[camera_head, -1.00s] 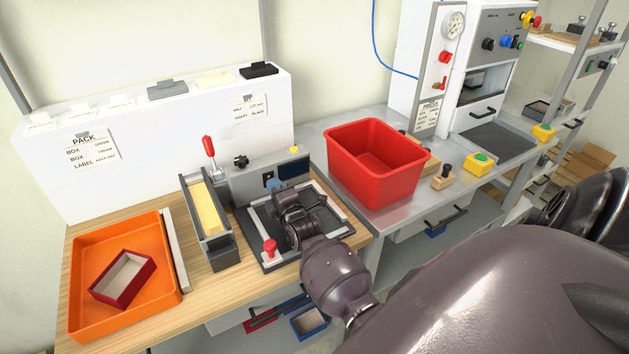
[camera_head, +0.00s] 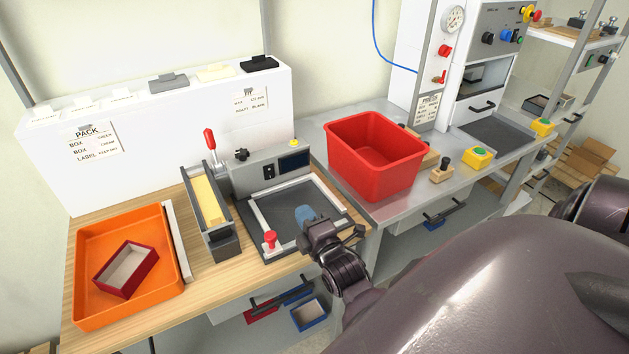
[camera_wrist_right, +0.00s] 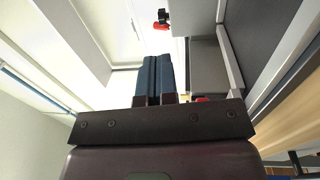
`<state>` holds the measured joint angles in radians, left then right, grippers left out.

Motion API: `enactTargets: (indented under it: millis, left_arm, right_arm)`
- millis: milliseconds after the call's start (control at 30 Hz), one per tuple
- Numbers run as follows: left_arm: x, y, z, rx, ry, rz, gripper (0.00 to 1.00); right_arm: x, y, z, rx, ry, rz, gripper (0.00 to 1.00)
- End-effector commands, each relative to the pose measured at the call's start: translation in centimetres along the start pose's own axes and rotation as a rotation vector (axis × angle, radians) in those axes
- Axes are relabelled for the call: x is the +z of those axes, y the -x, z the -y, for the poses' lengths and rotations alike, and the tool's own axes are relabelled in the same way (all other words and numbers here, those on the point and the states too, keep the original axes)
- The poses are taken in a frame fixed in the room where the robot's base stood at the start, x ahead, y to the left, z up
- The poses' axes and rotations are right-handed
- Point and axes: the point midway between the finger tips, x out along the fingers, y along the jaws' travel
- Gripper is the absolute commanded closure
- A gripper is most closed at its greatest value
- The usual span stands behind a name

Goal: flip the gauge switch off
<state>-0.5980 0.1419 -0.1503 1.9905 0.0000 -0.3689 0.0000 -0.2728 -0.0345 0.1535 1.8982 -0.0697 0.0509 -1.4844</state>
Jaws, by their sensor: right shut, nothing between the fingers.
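The gauge (camera_head: 262,168) is a grey box at the back of a black measuring bed on the wooden bench. On its front face are a small black-and-white switch (camera_head: 268,172) and a dark display (camera_head: 294,161). Which way the switch is tipped is too small to tell. My right gripper (camera_head: 305,215) has blue fingers, held over the bed in front of the gauge and apart from the switch. In the right wrist view its blue fingers (camera_wrist_right: 153,76) are together with nothing between them. My left gripper is not in view.
An orange tray (camera_head: 85,307) holding a dark red box (camera_head: 126,270) stands at left. A yellow-lined holder (camera_head: 208,205) with a red-handled lever is beside the gauge. A red knob (camera_head: 269,238) stands on the bed's front corner. A red bin (camera_head: 373,165) stands to the right.

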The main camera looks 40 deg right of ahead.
Motion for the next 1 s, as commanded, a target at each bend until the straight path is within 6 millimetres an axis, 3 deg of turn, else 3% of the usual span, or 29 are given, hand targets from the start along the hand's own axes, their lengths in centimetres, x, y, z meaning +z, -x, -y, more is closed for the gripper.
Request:
enactTargets:
  millis: [133, 333, 1000]
  left_arm:
    - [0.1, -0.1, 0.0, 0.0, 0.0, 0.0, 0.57]
    - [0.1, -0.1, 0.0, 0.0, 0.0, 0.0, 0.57]
    - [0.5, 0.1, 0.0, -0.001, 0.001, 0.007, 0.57]
  right_arm:
    - [0.0, 2.3, -0.5, -0.002, -0.001, 0.001, 1.0]
    - [0.0, 3.9, -0.9, -0.001, -0.002, 0.001, 1.0]
    - [0.0, 4.4, -1.1, 0.0, -0.001, 0.0, 1.0]
